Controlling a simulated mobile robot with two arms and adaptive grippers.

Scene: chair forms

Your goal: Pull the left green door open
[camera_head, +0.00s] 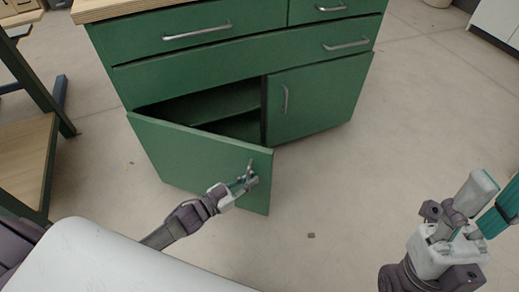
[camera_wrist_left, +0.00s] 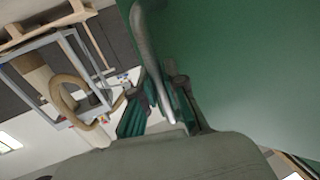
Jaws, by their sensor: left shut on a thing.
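The left green door (camera_head: 192,158) stands partly open on the green cabinet (camera_head: 185,75), swung out from its left edge. A dark gap and an inner shelf (camera_head: 225,105) show behind it. My left gripper (camera_head: 246,180) is shut on the metal handle of the left door (camera_head: 250,168), near the door's free edge. In the left wrist view the handle (camera_wrist_left: 150,60) runs down between the fingers, beside the green door face (camera_wrist_left: 235,70). My right gripper (camera_head: 482,212) is away from the cabinet at the lower right; its fingers look apart with nothing between them.
The right green door (camera_head: 312,98) is closed, with its own handle (camera_head: 285,100). Drawers with metal handles (camera_head: 197,32) are above. A wooden-topped bench (camera_head: 25,160) stands close on the left. The floor (camera_head: 330,190) right of the open door is clear.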

